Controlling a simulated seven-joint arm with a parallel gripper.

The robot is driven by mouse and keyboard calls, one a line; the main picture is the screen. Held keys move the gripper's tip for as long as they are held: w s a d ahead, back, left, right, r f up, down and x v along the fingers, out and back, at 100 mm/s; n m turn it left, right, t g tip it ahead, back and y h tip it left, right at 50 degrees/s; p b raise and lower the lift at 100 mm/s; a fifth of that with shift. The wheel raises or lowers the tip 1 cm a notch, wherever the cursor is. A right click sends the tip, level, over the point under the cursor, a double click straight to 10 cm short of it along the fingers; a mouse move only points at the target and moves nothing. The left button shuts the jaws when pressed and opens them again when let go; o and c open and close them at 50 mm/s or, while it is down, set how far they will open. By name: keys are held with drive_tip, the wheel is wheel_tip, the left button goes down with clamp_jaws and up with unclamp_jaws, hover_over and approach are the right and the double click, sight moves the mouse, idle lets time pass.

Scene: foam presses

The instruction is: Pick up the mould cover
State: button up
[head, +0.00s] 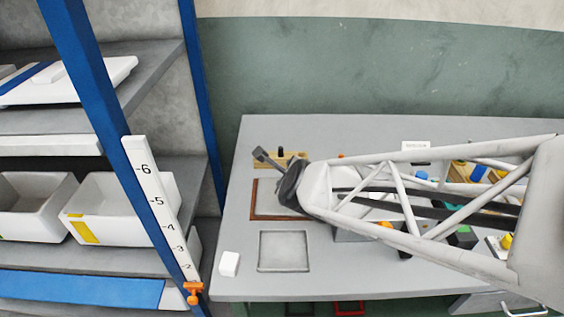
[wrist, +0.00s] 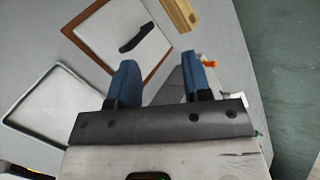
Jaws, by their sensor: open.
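A pale flat panel with a black bar handle (wrist: 150,30) lies inside a brown-rimmed frame (wrist: 165,62) on the grey table; it looks like the mould cover. In the head view the frame (head: 262,211) is partly hidden behind my gripper and arm. My gripper (wrist: 160,75) is open, with two blue-padded fingers apart and nothing between them. In the wrist view the panel and its handle lie beyond the fingers, towards the upper left.
A grey square tray (head: 284,236) lies in front of the frame. A wooden block (wrist: 180,14) stands behind it. A small white block (head: 229,264) sits near the left edge. Shelving with a blue post (head: 90,80) stands left. Coloured items lie under my arm at right.

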sight(281, 207)
drive_tip(key=f+m+h, duration=0.1)
drive_tip(key=f+m, duration=0.1)
drive_tip(key=m, duration=0.1)
drive_tip(key=w+a+f+m+t+h, duration=0.1)
drive_tip(key=f+m, duration=0.2)
drive_tip(key=m, duration=0.1)
drive_tip(key=w+a+f+m+t+h, duration=0.1)
drive_tip(key=f+m, duration=0.2)
drive_tip(key=m, duration=0.1)
drive_tip(key=shift+a, duration=0.15)
drive_tip(key=shift+f+m+t+h, duration=0.3)
drive_tip(key=shift+f+m+h, duration=0.25)
drive_tip(key=shift+m, duration=0.25)
drive_tip(key=shift+x, duration=1.25)
drive_tip(key=shift+f, duration=0.1)
drive_tip(key=shift+a+x, duration=0.15)
drive_tip(key=shift+x, duration=1.15)
drive_tip(key=shift+a+x, duration=0.1)
drive_tip(key=shift+x, duration=1.2)
drive_tip(key=shift+d, duration=0.15)
drive_tip(key=shift+c, duration=0.3)
clamp_jaws()
